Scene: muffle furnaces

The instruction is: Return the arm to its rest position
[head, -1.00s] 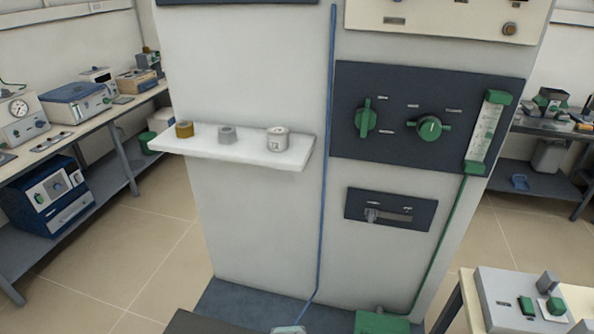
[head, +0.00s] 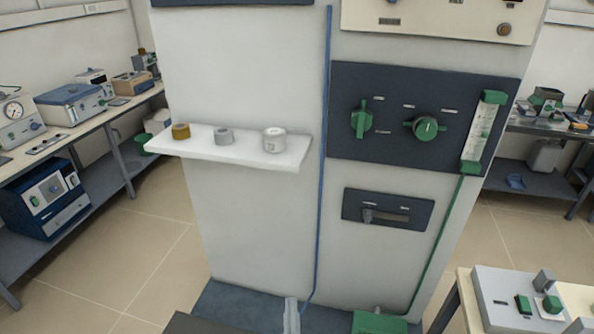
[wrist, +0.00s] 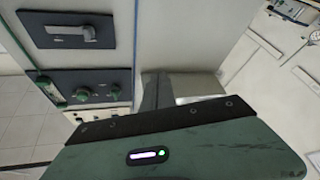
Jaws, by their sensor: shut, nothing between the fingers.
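My gripper (wrist: 155,77) shows in the wrist view as a grey finger shape beyond a dark band and a green housing. It is shut and holds nothing. In the head view a narrow light-grey part of my arm (head: 291,316) shows at the bottom edge, in front of the cabinet base. The rest of the arm is out of that view. The grey-white cabinet (head: 265,220) stands ahead, and the gripper appears apart from its panels.
A white shelf (head: 230,152) juts from the cabinet with a brass cylinder (head: 181,131), a grey ring (head: 224,136) and a white pot (head: 274,139). A dark panel carries green knobs (head: 425,128). A lower panel has a lever slot (head: 390,211). A blue pipe (head: 322,170) runs down the front.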

